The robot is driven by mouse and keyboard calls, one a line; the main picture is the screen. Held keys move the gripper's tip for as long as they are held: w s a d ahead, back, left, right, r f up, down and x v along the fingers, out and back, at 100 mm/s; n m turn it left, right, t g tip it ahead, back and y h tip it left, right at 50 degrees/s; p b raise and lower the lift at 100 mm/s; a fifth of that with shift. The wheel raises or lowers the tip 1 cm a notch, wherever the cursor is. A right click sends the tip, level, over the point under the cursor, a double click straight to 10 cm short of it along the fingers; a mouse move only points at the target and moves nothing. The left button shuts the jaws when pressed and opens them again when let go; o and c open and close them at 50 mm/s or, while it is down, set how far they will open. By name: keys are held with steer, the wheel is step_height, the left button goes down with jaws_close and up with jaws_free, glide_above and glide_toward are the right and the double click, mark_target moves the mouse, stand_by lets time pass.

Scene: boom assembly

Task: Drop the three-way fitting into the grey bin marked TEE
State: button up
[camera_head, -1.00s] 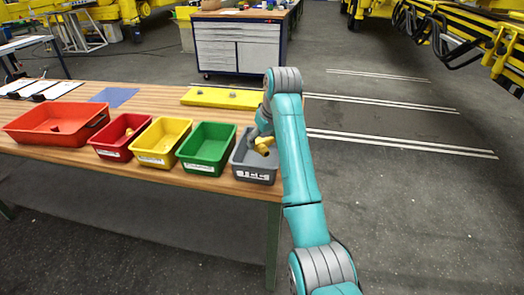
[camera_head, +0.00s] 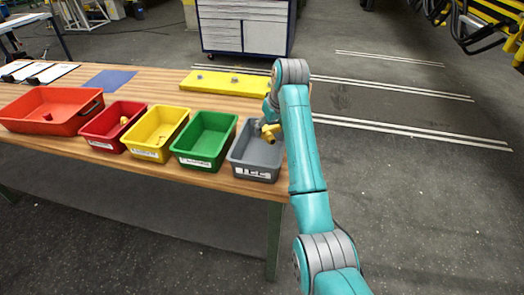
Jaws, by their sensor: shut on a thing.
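The three-way fitting (camera_head: 269,135) is a small brass-yellow piece. My gripper (camera_head: 262,125) is shut on it and holds it over the back right part of the grey bin (camera_head: 250,173). The grey bin stands at the right end of the bin row, near the table's right edge. It has a white label on its front, too small to read. The bin's visible floor looks empty. My arm hides part of the bin's right side. I cannot tell how high the fitting is above the bin's floor.
Green (camera_head: 203,163), yellow (camera_head: 157,157) and dark red (camera_head: 102,141) bins stand in a row to the left. A larger orange-red bin (camera_head: 40,126) stands at far left. A yellow plate (camera_head: 225,88) lies behind the bins. A blue sheet (camera_head: 109,80) lies at the back.

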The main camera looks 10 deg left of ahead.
steer(key=shift+f, duration=1.15)
steer(key=o, duration=1.4)
steer(key=v, duration=0.7)
steer(key=shift+s+r, duration=0.15)
steer(key=shift+r, duration=0.05)
